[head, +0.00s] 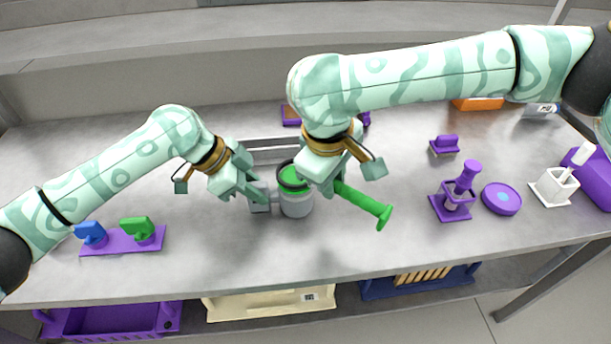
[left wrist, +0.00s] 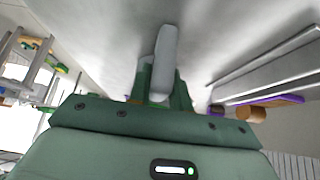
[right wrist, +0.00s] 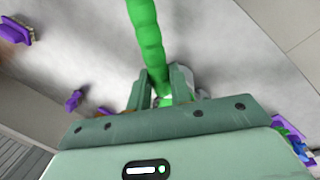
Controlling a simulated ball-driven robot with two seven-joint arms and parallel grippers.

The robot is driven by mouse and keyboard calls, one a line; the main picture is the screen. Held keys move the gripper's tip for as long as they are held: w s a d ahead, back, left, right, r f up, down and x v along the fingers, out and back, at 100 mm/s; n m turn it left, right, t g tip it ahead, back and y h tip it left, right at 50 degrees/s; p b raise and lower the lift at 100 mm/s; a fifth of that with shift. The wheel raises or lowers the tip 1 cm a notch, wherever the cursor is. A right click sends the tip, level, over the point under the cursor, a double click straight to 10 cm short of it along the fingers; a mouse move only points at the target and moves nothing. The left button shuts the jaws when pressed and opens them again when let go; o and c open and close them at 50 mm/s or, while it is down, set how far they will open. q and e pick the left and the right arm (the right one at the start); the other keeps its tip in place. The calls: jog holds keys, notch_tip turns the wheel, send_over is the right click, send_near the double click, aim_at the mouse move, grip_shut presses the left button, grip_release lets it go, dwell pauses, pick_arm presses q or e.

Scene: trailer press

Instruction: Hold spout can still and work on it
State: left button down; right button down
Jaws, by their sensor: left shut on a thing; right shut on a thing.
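The spout can (head: 297,206) is a grey cylinder with green at its top, upright on the bench in the head view. My left gripper (head: 257,192) is shut on the grey block-like handle at the can's left side. That grey part shows between the fingers in the left wrist view (left wrist: 164,60). My right gripper (head: 330,180) is shut on a long green rod (head: 362,203) with a wider end, just right of the can. The rod looks ribbed in the right wrist view (right wrist: 148,45). The hand partly hides the can's top, so I cannot tell whether the rod touches it.
A purple holder (head: 122,242) with blue and green pieces lies at the left. At the right are a purple stand (head: 452,207), a purple disc (head: 501,199) and a white holder (head: 553,188). Bins sit below the front edge. The bench front-centre is clear.

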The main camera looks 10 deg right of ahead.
jog(key=shift+f, duration=0.55)
jog(key=w+n, duration=0.1)
jog(key=d+n, duration=0.1)
jog(key=n, duration=0.1)
jog(key=shift+w+d+y, duration=0.2)
jog(key=shift+w+y, duration=0.1)
jog(key=shift+w, duration=0.1)
jog(key=w+n, duration=0.1)
jog(key=w+d+n, duration=0.1)
jog(key=n, duration=0.1)
jog(key=shift+y, duration=0.3)
jog(key=shift+t, duration=0.3)
